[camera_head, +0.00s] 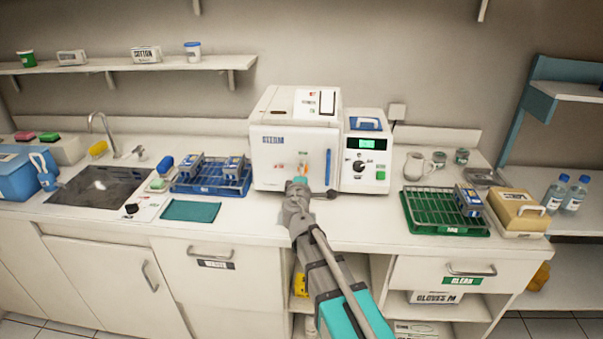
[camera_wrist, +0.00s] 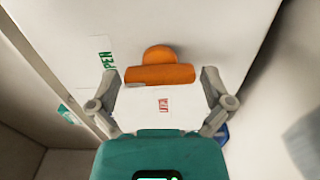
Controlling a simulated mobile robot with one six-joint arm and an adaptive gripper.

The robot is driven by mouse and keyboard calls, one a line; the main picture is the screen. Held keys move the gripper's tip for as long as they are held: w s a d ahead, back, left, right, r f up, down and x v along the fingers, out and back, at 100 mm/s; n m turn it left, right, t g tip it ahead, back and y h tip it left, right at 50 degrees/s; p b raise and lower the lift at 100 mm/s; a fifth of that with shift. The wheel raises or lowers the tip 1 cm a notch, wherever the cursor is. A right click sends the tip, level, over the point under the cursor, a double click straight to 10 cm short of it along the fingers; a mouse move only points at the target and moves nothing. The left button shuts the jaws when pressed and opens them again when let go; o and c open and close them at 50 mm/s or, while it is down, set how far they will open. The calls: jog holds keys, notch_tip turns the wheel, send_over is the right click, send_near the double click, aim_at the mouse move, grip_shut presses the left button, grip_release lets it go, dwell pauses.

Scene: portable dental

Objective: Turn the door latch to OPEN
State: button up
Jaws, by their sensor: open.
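The white sterilizer (camera_head: 275,165) stands on the counter with its door facing me. Its orange latch (camera_wrist: 160,75) is a bar with a rounded end, seen close up in the wrist view. A green OPEN label (camera_wrist: 106,60) is left of the latch, and a red-lettered label (camera_wrist: 164,105) shows just below it. My gripper (camera_wrist: 160,80) is open, with one finger on each side of the latch bar. Small gaps seem to show between fingers and bar; contact is unclear. In the head view my gripper (camera_head: 299,182) is in front of the door and partly hides the latch area.
A blue door handle (camera_head: 328,167) is right of the latch. The control panel (camera_head: 366,160) with a dial is farther right. A blue rack (camera_head: 205,187) stands left of the sterilizer, a green tray (camera_head: 445,222) right. The counter front is mostly clear.

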jog(key=s, duration=1.1)
jog(key=shift+s+a, duration=0.2)
jog(key=s+d+f+m+g+h+p, duration=0.1)
jog(key=d+f+m+g+h, duration=0.1)
jog(key=d, duration=0.4)
jog(key=s+d+f+m+g+h+p, duration=0.1)
jog(key=d+f+m+g+h+p, duration=0.1)
jog(key=d+m+g, duration=0.2)
jog(key=s+d+f+m+g+h+p, duration=0.1)
jog(key=d+f+m+g, duration=0.1)
jog(key=d+m, duration=0.3)
jog(key=shift+d+f+m+g+h, duration=0.1)
jog(key=shift+d+m+g+h, duration=0.15)
jog(key=shift+d, duration=0.8)
jog(key=shift+d+f+m+g+h, duration=0.15)
jog(key=shift+d+g, duration=0.2)
jog(key=shift+d, duration=0.7)
jog(key=s+d+f+m+g+y+p, duration=0.1)
jog(key=s+m+g+y+p, duration=0.1)
jog(key=s+g+y, duration=0.1)
jog(key=s+d+f+m+g+y+p, duration=0.2)
jog(key=s+g, duration=0.3)
jog(key=s, duration=0.3)
jog(key=shift+s+f+m+g+y, duration=0.3)
jog(key=shift+m+g+y, duration=0.1)
jog(key=shift+m+y, duration=0.35)
